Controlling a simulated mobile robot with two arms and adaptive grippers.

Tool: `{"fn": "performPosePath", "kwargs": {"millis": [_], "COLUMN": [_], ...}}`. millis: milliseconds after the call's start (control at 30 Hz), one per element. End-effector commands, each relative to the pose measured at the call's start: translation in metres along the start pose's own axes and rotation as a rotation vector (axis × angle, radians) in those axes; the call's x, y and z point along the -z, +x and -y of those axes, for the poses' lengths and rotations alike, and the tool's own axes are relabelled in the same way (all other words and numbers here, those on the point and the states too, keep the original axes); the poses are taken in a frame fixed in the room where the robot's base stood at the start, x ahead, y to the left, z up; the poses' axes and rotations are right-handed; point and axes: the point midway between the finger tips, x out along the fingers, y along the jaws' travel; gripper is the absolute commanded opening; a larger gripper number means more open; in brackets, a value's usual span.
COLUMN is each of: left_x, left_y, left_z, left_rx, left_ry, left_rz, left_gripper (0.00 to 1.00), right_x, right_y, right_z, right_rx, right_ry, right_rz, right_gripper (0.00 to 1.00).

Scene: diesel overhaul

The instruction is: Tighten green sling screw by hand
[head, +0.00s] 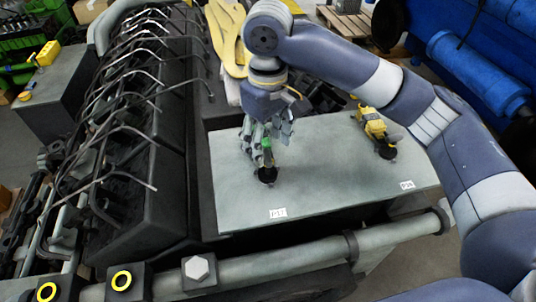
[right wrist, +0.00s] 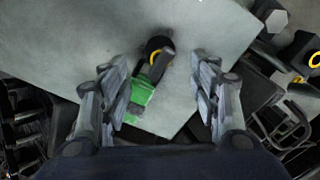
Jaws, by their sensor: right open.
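The green sling screw (head: 267,153) stands on the grey plate (head: 325,160), above a dark round base (head: 267,174). Its green part (right wrist: 142,92) and the dark base with a yellow ring (right wrist: 158,50) show in the right wrist view. My right gripper (head: 266,141) points down at the screw, with its fingers around the green part. In the right wrist view the fingers (right wrist: 158,80) are spread apart, and the green part lies between them, closer to the left finger. Contact cannot be told. My left gripper is not in view.
A yellow sling screw (head: 372,125) stands farther right on the plate. White labels (head: 278,213) lie near the front edge. A dark engine block with several bent pipes (head: 140,100) is on the left. A thick pipe (head: 300,250) runs along the front. The plate's middle is clear.

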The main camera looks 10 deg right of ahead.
Motion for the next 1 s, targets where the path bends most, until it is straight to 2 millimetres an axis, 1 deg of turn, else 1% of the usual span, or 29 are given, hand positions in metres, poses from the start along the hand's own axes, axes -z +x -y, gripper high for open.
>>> {"fn": "performPosePath", "kwargs": {"millis": [1000], "left_x": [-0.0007], "left_y": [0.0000], "left_z": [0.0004], "left_rx": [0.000], "left_ry": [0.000], "left_rz": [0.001], "left_gripper": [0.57], "right_x": [0.0002], "right_y": [-0.0006], "right_z": [-0.0004], "right_rx": [-0.002], "right_ry": [-1.193], "right_rz": [0.000], "right_gripper": [0.57]}}
